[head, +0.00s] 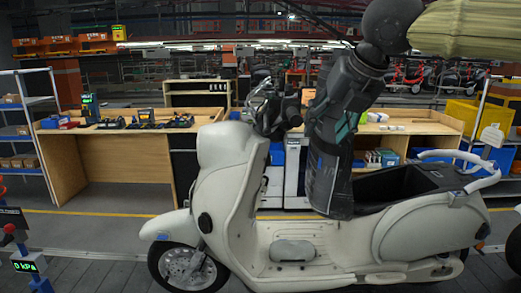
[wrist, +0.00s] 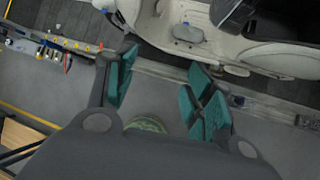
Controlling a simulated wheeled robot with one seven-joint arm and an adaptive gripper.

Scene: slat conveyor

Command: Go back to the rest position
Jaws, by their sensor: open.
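My gripper (wrist: 162,64) shows in the wrist view with its two teal-padded fingers spread apart. Nothing is held between them; grey floor shows in the gap. The cream scooter (wrist: 190,32) lies beyond the fingertips at the top of the wrist view, apart from them.
Wooden workbenches (head: 107,160) with tools stand behind the scooter. A shelf rack (head: 24,110) is at the left, a yellow crate (head: 465,117) at the right. A gauge display (head: 24,266) stands at the lower left. Floor between scooter and left bench (head: 110,215) is clear.

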